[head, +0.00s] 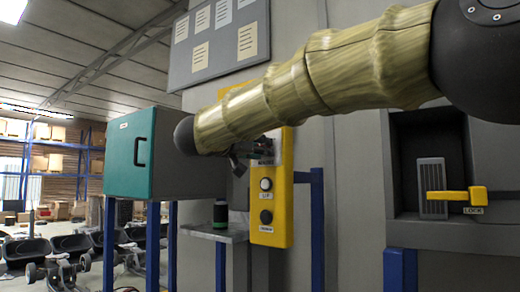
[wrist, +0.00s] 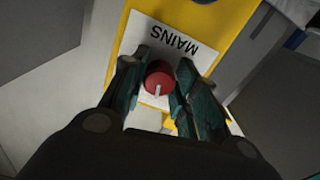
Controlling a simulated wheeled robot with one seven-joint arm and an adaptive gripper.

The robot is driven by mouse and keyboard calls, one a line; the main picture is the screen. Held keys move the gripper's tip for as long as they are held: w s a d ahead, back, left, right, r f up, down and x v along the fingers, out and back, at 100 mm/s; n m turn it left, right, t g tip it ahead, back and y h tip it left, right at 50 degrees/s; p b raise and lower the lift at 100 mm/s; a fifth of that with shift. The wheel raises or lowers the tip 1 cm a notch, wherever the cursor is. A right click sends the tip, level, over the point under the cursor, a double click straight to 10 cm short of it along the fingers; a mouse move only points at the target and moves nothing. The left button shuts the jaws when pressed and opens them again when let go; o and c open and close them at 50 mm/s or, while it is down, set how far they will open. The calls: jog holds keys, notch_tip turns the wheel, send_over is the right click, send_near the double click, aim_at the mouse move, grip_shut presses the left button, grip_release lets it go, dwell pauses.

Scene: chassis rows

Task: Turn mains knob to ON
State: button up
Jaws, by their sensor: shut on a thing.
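The mains knob (wrist: 159,78) is round and red with a white pointer line. In the wrist view it sits on a white plate marked MAINS (wrist: 178,40), which appears upside down there. The pointer line faces toward the bottom of the wrist picture. My gripper (wrist: 161,74) has its two dark green fingers on either side of the knob, shut on it. In the head view my gripper (head: 250,156) is at the upper part of the yellow control panel (head: 284,190). The knob is hidden there behind my gripper and arm. Any ON or OFF marks are not readable.
Below on the yellow panel are a white button (head: 265,184) and a dark one (head: 266,217). A teal-fronted cabinet (head: 130,153) stands left. A small shelf (head: 215,233) holds a dark cylinder (head: 220,214). A yellow lock lever (head: 458,196) is at right.

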jog(key=shift+w+a+m+b, duration=0.1)
jog(key=shift+m+b, duration=1.15)
jog(key=shift+m, duration=1.65)
jog(key=shift+a+m+b, duration=0.1)
jog(key=shift+m+b, duration=1.1)
jog(key=shift+m, duration=1.7)
jog(key=o, duration=1)
jog(key=shift+d, duration=0.1)
